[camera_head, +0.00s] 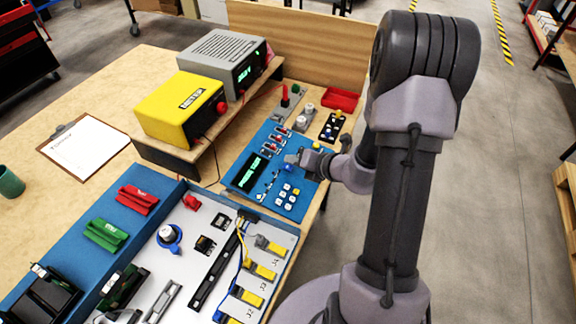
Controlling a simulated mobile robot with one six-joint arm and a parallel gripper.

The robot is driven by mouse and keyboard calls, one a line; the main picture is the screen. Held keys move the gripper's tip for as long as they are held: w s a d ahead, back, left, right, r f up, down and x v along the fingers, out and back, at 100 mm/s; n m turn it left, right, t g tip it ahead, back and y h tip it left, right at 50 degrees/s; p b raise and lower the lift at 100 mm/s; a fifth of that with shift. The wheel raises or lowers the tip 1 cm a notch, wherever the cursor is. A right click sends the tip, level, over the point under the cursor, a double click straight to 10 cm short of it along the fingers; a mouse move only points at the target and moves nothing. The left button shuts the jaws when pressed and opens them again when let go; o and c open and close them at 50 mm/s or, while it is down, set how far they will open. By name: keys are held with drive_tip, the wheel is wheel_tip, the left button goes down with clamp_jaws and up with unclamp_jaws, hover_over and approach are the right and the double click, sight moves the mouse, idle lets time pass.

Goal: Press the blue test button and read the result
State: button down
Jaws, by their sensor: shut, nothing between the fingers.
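The blue test panel (268,198) lies on the bench at centre. On it are a dark display (250,172) with small green characters too small to read, several white push buttons (287,190), and a row of red and white switches. A small blue spot, possibly the blue button (289,168), shows close beside my gripper's tip. My gripper (291,160) reaches in from the right, low over the panel, shut and empty. I cannot tell whether its tip touches the button or is just above it.
A yellow box (181,107) and a grey instrument (222,62) with a lit green readout stand on a raised shelf behind. A red tray (340,99) is near the back board. A white component tray (207,265) with yellow connectors lies in front. A clipboard (84,146) lies left.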

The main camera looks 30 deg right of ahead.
drive_tip(key=shift+f, duration=0.1)
idle(0.3)
drive_tip(key=shift+f+b, duration=0.3)
drive_tip(key=shift+w+a+f, duration=0.1)
drive_tip(key=shift+f, duration=0.25)
idle(0.5)
drive_tip(key=shift+r, duration=0.1)
drive_tip(key=shift+r+p, duration=0.55)
drive_tip(key=shift+r, duration=0.15)
drive_tip(key=r+p, duration=0.3)
drive_tip(key=s+d+r+p, duration=0.1)
drive_tip(key=r, duration=0.1)
drive_tip(key=shift+p, duration=0.3)
drive_tip(key=shift+f, duration=0.1)
